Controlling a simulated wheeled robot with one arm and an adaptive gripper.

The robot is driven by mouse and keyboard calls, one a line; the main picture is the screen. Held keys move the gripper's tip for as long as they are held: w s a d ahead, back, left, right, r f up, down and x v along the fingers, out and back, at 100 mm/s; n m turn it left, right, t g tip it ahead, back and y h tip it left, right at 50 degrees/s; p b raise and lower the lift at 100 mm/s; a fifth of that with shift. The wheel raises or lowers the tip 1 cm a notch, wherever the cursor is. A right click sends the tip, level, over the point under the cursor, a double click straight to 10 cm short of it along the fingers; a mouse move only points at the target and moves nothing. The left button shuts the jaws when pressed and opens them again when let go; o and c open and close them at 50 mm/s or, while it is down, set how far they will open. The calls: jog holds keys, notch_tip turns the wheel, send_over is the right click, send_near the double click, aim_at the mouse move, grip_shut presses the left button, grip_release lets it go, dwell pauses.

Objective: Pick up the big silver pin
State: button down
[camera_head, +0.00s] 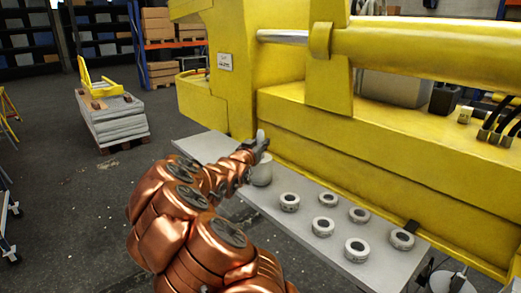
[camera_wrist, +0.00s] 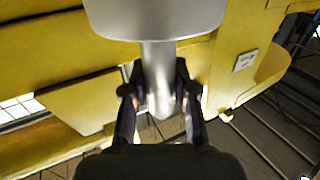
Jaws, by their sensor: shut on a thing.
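The big silver pin (camera_wrist: 158,80) has a smooth shaft and a wide pale grey end (camera_wrist: 155,17) at the top of the wrist view. My gripper (camera_wrist: 160,100) is shut on the shaft, one finger on each side. In the head view my gripper (camera_head: 258,147) is over the left part of the grey table, and a rounded silver tip (camera_head: 260,134) shows just above it. A wide grey cylinder (camera_head: 262,175) shows right below the gripper and looks like the pin's wide end. I cannot tell whether it touches the table.
Several silver rings (camera_head: 325,226) stand on the grey table (camera_head: 300,240) to the right of my gripper. The large yellow boom (camera_head: 290,125) rises close behind the table. A pallet stack (camera_head: 115,118) stands on the floor at left, with open floor around it.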

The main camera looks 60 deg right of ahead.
aim_at(258, 134)
jog(key=shift+r+b, duration=0.35)
jog(key=shift+r, duration=1.3)
jog(key=shift+w+a+r, duration=0.15)
jog(key=shift+a, duration=0.05)
jog(key=w+a, duration=0.3)
jog(key=a, duration=0.4)
jog(key=w+a+r+b, duration=0.1)
jog(key=w+a, duration=0.2)
jog(key=a, duration=0.4)
jog(key=shift+w+a+r, duration=0.15)
jog(key=shift+r, duration=0.1)
jog(key=shift+r, duration=0.1)
notch_tip(258, 134, up, 7)
jog(key=p, duration=0.7)
